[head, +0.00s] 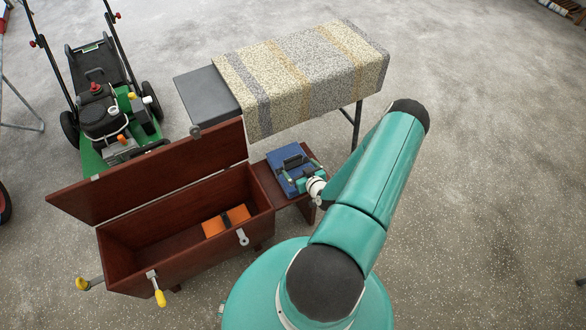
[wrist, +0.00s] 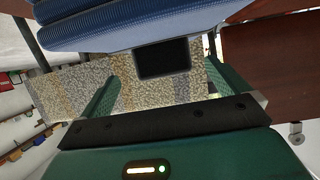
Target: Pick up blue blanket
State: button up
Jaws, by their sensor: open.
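The blue blanket (head: 284,160) is a folded bundle with a dark patch on it. It lies on a small dark red-brown wooden surface beside the open chest. In the wrist view the ribbed blue blanket (wrist: 120,28) fills the top, with a black square on its near side. My gripper (head: 304,178) is at the blanket's near right edge in the head view. In the wrist view my gripper (wrist: 162,82) has its two green fingers spread apart, just short of or overlapping the blanket; I cannot tell if they touch it.
An open wooden chest (head: 120,238) holding an orange object (head: 226,221) stands left of the blanket. A table with a striped beige-grey cloth (head: 300,75) is behind it. A green lawn mower (head: 98,120) is at the back left. The concrete floor (head: 480,150) on the right is clear.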

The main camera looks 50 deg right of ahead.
aim_at(294, 163)
jog(key=shift+x, duration=3.2)
jog(key=shift+a+r, duration=0.1)
jog(key=shift+a, duration=0.05)
jog(key=c, duration=1.4)
jog(key=shift+o, duration=0.2)
jog(key=shift+r, duration=0.1)
